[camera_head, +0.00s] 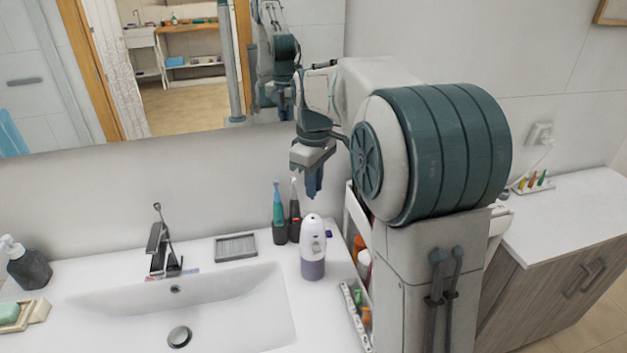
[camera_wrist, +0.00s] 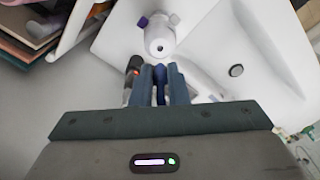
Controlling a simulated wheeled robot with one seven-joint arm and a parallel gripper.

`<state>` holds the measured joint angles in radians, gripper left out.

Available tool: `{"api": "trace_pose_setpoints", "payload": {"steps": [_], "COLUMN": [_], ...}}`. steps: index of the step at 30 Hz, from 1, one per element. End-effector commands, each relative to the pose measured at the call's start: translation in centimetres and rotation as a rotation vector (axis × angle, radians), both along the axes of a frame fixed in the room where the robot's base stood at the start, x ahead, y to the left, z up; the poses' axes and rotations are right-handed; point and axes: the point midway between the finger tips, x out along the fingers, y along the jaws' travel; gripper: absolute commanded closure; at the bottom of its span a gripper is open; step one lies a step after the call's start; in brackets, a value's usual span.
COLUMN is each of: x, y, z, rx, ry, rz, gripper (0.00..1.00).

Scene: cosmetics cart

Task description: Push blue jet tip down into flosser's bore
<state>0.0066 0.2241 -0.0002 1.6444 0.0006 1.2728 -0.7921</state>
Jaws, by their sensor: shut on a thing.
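The flosser (camera_head: 313,250) stands upright on the counter to the right of the basin, with a white upper body and a grey-purple lower part. In the wrist view the flosser (camera_wrist: 160,34) shows from above, with a small dark bore in its top. My gripper (camera_head: 313,194) points down, above the flosser in the head view. In the wrist view my gripper (camera_wrist: 160,70) is shut on the dark blue jet tip (camera_wrist: 160,83), between its blue-grey fingers. The tip looks apart from the bore. In the head view the fingers hide most of the tip.
Two electric toothbrushes (camera_head: 279,222) stand behind the flosser, near the wall. A grey soap dish (camera_head: 236,246), the faucet (camera_head: 160,243) and the basin (camera_head: 230,305) lie to the left. A white cart (camera_head: 357,212) with bottles is close on the right.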

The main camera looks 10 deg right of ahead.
Motion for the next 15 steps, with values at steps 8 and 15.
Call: {"api": "trace_pose_setpoints", "payload": {"steps": [8, 15], "x": [0.0, 0.0], "y": [0.0, 0.0], "z": [-3.1, -4.5], "rx": [0.000, 0.000], "ry": [0.000, 0.000], "rz": [-0.001, -0.001], "gripper": [1.00, 1.00]}}
